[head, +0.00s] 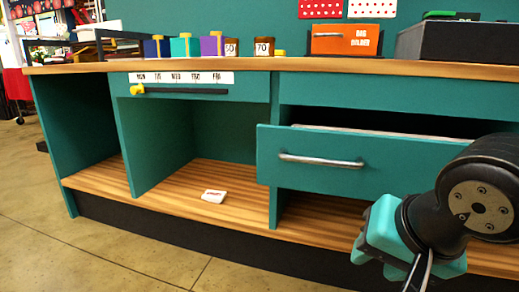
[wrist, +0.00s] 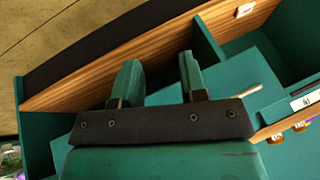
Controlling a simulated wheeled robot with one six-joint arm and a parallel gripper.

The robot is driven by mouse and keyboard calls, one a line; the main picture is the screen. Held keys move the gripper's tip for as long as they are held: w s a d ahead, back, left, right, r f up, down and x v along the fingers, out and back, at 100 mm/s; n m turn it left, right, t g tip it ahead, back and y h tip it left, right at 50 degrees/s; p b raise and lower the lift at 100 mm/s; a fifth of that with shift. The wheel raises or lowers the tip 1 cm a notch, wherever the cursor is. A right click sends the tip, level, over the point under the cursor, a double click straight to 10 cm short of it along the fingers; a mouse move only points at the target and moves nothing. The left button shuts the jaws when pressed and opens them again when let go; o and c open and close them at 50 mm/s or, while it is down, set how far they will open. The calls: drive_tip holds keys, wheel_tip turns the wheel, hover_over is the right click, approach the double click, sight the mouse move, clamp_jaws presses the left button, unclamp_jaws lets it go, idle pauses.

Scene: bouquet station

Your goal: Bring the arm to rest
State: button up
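My gripper shows in the wrist view (wrist: 160,78) with its two teal fingers apart and nothing between them. In the head view, my arm's dark wrist and teal gripper parts (head: 381,229) are at the lower right, in front of the teal counter (head: 170,66). The fingertips are not clear there. A teal drawer (head: 350,181) with a metal handle (head: 320,161) stands pulled out beside the arm. The handle also shows in the wrist view (wrist: 247,90), right of the fingers and apart from them.
A small white card-like item (head: 213,196) lies on the low wooden shelf. An orange bag holder box (head: 345,39), a dark case (head: 458,41) and several coloured blocks stand on the countertop. A yellow marker (head: 137,89) sits on the weekday strip's rail. The floor at left is clear.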

drive_tip(key=s+r+n+g+y+p, duration=0.3)
drive_tip(key=s+r+n+g+p, duration=0.3)
drive_tip(key=n, duration=0.5)
wheel_tip(320, 180, up, 36)
drive_tip(key=s+p, duration=0.1)
drive_tip(key=p, duration=3.5)
drive_tip(key=shift+a+r+n, duration=0.2)
drive_tip(key=shift+a+n, duration=0.2)
drive_tip(key=shift+a, duration=0.05)
drive_tip(key=shift+s, duration=0.1)
